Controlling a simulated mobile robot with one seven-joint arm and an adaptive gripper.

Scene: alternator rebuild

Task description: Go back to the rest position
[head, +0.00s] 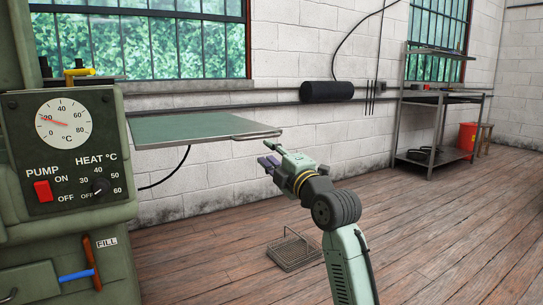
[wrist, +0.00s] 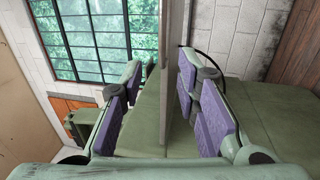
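My gripper (head: 268,158) is in the middle of the head view, in front of and a little below the right front corner of a green-topped shelf (head: 190,128). In the wrist view, its two purple-padded fingers (wrist: 160,78) stand well apart, and I see nothing gripped between them. A grey upright band (wrist: 172,70) with green surfaces on both sides shows behind the fingers. I cannot tell whether a finger touches it.
A green machine with a dial and pump switch (head: 70,145) stands at the left. A metal rack (head: 432,157) and a red bin (head: 467,136) stand at the back right. The right floor is clear.

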